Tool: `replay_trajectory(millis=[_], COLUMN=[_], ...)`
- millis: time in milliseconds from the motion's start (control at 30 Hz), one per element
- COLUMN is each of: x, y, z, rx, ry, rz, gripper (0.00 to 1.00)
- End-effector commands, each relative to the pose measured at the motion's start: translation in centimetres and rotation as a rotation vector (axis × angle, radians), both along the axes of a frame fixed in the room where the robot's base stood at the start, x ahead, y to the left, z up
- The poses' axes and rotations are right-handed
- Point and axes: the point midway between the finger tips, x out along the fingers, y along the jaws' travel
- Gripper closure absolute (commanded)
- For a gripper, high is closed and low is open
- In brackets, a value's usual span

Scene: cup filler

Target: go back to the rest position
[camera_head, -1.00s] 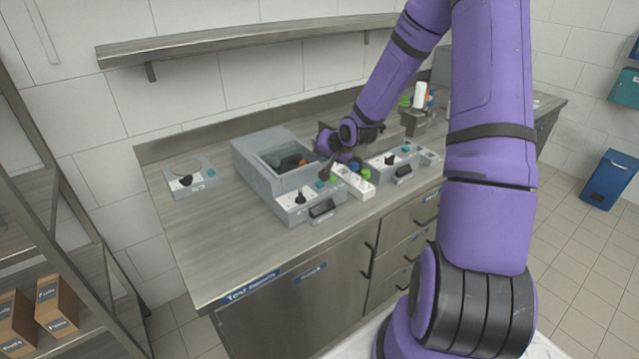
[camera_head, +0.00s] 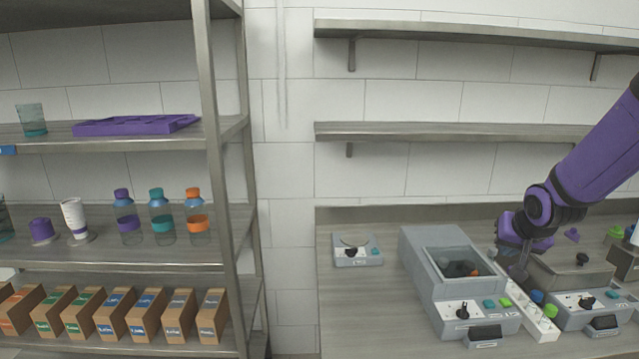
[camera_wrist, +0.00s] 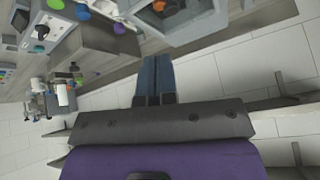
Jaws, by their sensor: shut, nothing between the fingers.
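My gripper (camera_head: 518,270) hangs at the end of my purple arm, above the worktop at the right of the head view. It is beside the grey box with a window (camera_head: 455,268), just to its right. In the wrist view, the two blue-grey fingers of my gripper (camera_wrist: 155,62) lie side by side, shut and empty. From the head view I cannot tell whether the fingertips touch anything.
A small device (camera_head: 357,250) stands left on the worktop (camera_head: 375,315). A white strip with coloured caps (camera_head: 530,312) and a control unit (camera_head: 585,308) stand near my gripper. A shelf rack (camera_head: 225,170) with bottles and boxes is at left. Wall shelves (camera_head: 450,132) hang above.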

Motion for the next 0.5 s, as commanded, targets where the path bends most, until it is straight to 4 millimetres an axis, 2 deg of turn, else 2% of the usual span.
replay_trajectory(millis=[33, 100, 267, 500], x=[-0.8, -2.2, -5.6, -11.6], y=[0.8, 1.5, 3.4, 6.2], z=[1.6, 3.3, 7.0, 11.6], rx=[-0.03, -0.063, -0.122, -0.168], ry=[0.005, 0.023, 0.057, 0.095], rz=[0.014, 0.027, 0.059, 0.111], gripper=[1.0, 1.0, 1.0, 1.0])
